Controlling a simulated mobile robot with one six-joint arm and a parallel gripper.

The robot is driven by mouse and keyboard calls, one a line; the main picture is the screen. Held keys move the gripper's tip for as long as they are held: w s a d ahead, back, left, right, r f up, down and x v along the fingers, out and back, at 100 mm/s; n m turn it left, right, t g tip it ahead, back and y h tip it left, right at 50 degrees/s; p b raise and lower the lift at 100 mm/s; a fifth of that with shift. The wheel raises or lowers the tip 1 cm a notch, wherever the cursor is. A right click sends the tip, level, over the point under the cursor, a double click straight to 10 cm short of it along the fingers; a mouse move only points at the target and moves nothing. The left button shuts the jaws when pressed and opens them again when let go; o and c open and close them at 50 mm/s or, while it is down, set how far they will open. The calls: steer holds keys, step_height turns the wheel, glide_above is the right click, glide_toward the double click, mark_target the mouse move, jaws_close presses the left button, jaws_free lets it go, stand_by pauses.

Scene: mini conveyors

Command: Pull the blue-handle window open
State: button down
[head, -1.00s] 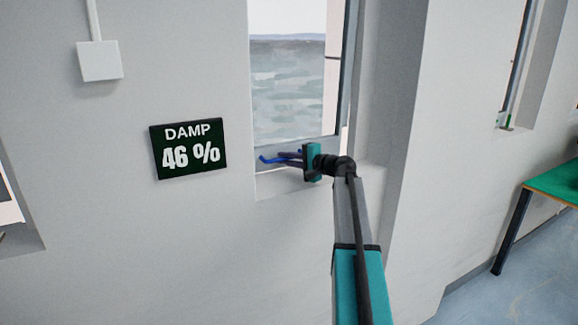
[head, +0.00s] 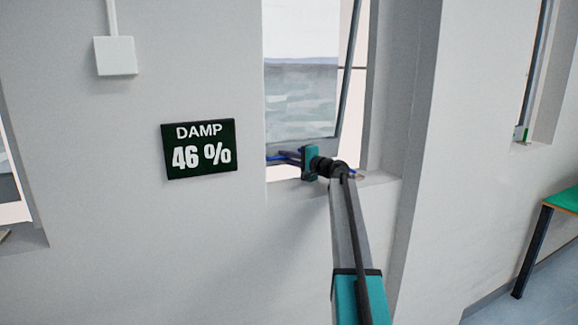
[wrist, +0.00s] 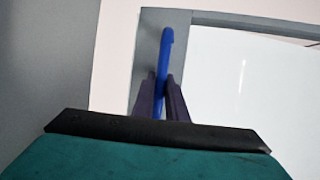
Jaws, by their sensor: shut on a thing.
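The window (head: 300,100) is a glazed sash in a grey frame, set in a wall recess. Its sash stands at an angle to the opening, with a gap along the right and bottom edges. The blue handle (head: 277,158) is at the lower left of the sash. It also shows in the wrist view as a blue bar (wrist: 165,60) on the grey frame. My gripper (head: 290,156) reaches in from the right at the sash's lower edge. In the wrist view its two dark fingers (wrist: 162,98) are closed on either side of the blue handle.
A black panel (head: 199,149) reading "DAMP 46 %" hangs on the wall left of the window. A white box (head: 115,56) is above it. Another window recess is at the right, above a green-topped table (head: 563,200).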

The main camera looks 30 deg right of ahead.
steer(key=shift+w+d+r+b, duration=0.1)
steer(key=shift+w+b, duration=0.05)
steer(key=shift+w, duration=0.3)
steer(key=shift+w+r+b, duration=0.1)
steer(key=shift+w+b, duration=0.05)
steer(key=shift+w, duration=0.3)
steer(key=c, duration=1.8)
jaws_free()
steer(key=shift+o, duration=0.2)
steer(key=shift+s+f, duration=0.1)
steer(key=shift+s, duration=0.1)
steer(key=b+v, duration=0.3)
steer(key=v, duration=1)
steer(key=shift+s+d+f, duration=0.15)
steer(key=shift+s, duration=0.1)
